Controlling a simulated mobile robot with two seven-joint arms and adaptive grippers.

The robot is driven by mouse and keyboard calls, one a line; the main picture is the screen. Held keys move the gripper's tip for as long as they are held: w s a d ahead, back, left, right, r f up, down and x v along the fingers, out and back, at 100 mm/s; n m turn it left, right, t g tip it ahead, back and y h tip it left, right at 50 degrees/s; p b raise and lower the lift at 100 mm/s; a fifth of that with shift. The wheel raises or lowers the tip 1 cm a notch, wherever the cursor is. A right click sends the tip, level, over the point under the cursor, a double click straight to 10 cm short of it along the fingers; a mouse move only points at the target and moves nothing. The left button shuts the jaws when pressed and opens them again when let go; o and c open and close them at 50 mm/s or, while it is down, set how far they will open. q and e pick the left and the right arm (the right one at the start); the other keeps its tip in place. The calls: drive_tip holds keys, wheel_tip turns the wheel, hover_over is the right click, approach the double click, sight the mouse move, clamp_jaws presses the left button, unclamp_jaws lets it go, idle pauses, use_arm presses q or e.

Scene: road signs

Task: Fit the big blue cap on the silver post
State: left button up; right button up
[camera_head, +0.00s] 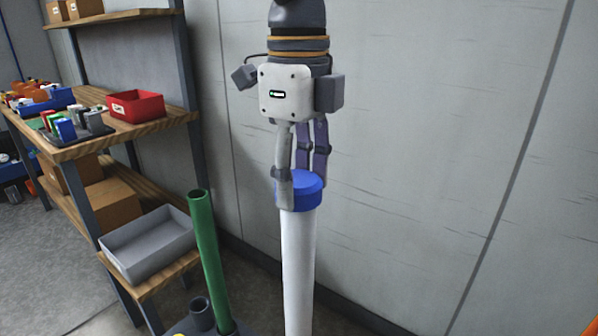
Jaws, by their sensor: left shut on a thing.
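The big blue cap (303,196) is at the top end of the silver post (298,262), which stands upright and looks pale grey-white. My left gripper (299,180) points down from above, and its fingers are shut around the cap. The cap lines up with the post's top. I cannot tell how far down over the post it sits, since fingers hide part of it. My right gripper is not in view.
A green post (208,258) stands to the left, beside a short dark tube (201,313). A wooden shelf unit holds a red bin (136,107), a grey tray (148,243) and cardboard boxes. A grey wall (440,130) is behind.

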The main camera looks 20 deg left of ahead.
use_arm(q)
drive_tip(key=shift+f, duration=0.2)
drive_tip(key=o, duration=0.9)
drive_tip(key=shift+o, duration=0.2)
wheel_tip(320, 180, up, 12)
